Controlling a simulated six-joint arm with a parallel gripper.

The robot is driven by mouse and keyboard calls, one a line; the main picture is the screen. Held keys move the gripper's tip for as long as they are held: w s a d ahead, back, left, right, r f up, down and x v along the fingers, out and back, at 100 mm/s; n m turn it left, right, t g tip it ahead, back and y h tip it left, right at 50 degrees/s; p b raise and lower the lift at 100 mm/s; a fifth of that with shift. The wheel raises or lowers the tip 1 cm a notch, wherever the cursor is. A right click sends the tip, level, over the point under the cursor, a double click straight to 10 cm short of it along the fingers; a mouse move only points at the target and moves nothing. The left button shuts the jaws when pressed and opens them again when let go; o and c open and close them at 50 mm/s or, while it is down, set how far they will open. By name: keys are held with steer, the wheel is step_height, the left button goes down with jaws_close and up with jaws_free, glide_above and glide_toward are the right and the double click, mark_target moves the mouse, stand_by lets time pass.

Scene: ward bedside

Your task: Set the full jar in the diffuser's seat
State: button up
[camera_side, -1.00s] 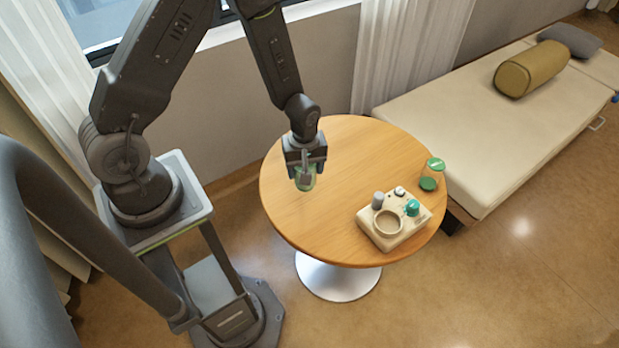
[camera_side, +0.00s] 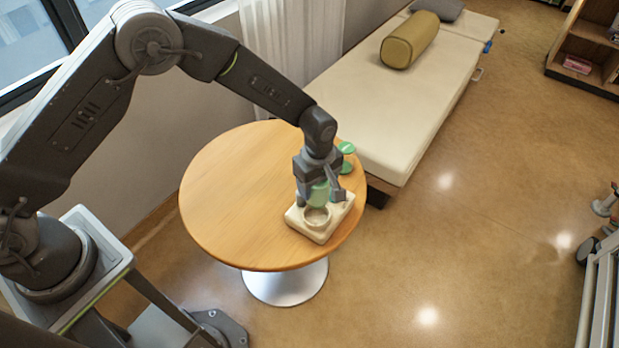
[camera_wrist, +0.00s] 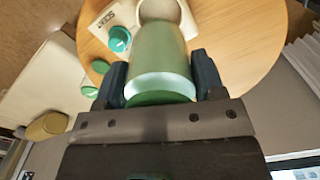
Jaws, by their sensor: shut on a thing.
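My gripper (camera_side: 319,190) is shut on the full jar (camera_side: 319,197), which looks green along its whole visible wall. In the wrist view the full jar (camera_wrist: 161,55) sits between both fingers, its dark green lid nearest the camera. The cream diffuser (camera_side: 322,232) stands on the table, with its round seat (camera_side: 316,220) close under and in front of the jar. The seat's rim (camera_wrist: 183,14) partly shows beyond the jar's far end in the wrist view. The jar appears above the seat; whether they touch is hidden.
A second jar (camera_side: 348,166), green-lidded and mostly clear, stands behind the diffuser. A teal knob (camera_wrist: 119,39) is on the diffuser beside the seat. The round wooden table (camera_side: 225,190) is clear on the left. A bed (camera_side: 385,105) with a bolster (camera_side: 409,40) lies beyond.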

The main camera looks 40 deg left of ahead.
glide_above(316, 218)
steer(key=shift+w+f, duration=0.1)
steer(key=shift+f, duration=3.3)
steer(key=shift+f, duration=0.55)
steer(key=o, duration=1.3)
steer(key=shift+r, duration=4)
